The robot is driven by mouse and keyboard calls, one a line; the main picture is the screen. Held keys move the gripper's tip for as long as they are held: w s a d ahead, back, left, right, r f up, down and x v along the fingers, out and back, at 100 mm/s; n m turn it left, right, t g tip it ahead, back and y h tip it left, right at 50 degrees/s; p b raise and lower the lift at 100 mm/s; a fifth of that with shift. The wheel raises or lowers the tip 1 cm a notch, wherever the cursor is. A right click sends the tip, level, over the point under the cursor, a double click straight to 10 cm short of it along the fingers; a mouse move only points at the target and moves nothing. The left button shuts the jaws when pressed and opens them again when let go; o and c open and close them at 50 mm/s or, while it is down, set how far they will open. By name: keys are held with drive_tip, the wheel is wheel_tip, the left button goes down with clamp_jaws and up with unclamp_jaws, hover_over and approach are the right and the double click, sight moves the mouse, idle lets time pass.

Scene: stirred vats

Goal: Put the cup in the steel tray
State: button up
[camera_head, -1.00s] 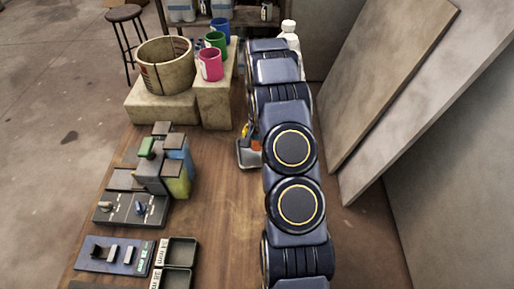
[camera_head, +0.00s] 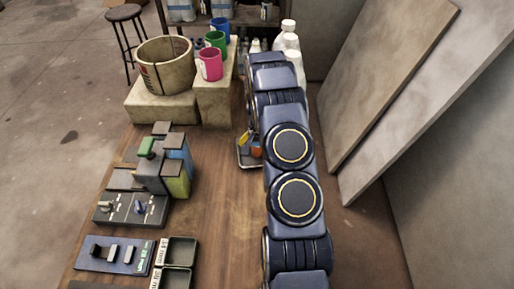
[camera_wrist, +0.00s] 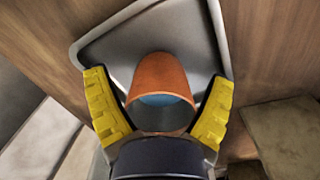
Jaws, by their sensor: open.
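The orange cup (camera_wrist: 160,72) with a bluish inside stands in the steel tray (camera_wrist: 203,32), its mouth towards the wrist camera. In the head view, the cup (camera_head: 256,152) shows as a small orange patch beside my arm, and the tray (camera_head: 246,163) is mostly hidden behind the arm. My gripper (camera_wrist: 160,79) is open, with one yellow finger on each side of the cup and small gaps visible. Whether a finger touches the cup, I cannot tell.
A pink mug (camera_head: 210,65), a green mug (camera_head: 215,43) and a blue mug (camera_head: 220,28) stand on blocks at the back, beside a large round pot (camera_head: 166,66). White bottles (camera_head: 290,42) stand behind my arm. The table's middle is clear.

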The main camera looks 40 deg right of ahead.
drive_tip(key=shift+r, duration=0.15)
wheel_tip(320, 180, up, 12)
drive_tip(key=s+a+r+n, duration=0.2)
drive_tip(key=a+r+n, duration=0.2)
drive_tip(key=a+r, duration=0.6)
drive_tip(key=s+a+r+n+g, duration=0.1)
drive_tip(key=s+a+r+n, duration=0.25)
drive_tip(key=s+a, duration=0.4)
drive_tip(key=s+a+r+n, duration=0.3)
drive_tip(key=s+a+r, duration=0.1)
drive_tip(key=s+a, duration=0.35)
drive_tip(key=s+a+n, duration=0.3)
drive_tip(key=s+a, duration=0.1)
drive_tip(key=s, duration=0.5)
drive_tip(key=shift+r+g, duration=0.2)
drive_tip(key=shift+g, duration=0.1)
drive_tip(key=shift+a, duration=0.1)
